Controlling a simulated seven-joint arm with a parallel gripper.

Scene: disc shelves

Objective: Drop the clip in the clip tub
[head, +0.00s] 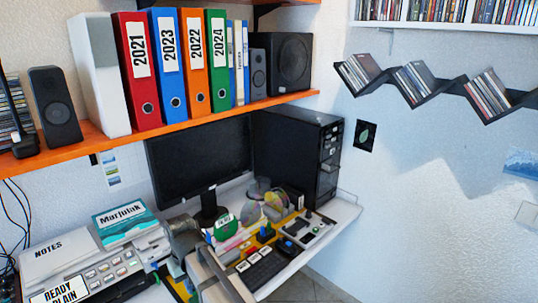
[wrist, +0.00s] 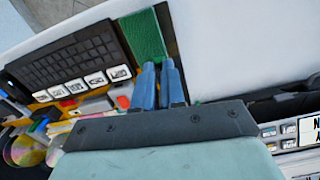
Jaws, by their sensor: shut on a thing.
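My gripper (wrist: 158,70) shows in the wrist view with its two blue fingers close together. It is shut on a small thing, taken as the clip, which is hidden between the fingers. The fingertips are beside a green strip (wrist: 143,38) on the desk, just right of the black keyboard (wrist: 75,60). I cannot make out the clip itself in either view. I cannot tell which container is the clip tub. The keyboard also shows in the head view (head: 265,270).
Several white labels (wrist: 92,82) line the keyboard's edge. Shiny discs (wrist: 25,150) and crowded small items lie at lower left in the wrist view. The head view shows a monitor (head: 200,160), a black computer tower (head: 325,165) and a printer (head: 100,275) around the desk.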

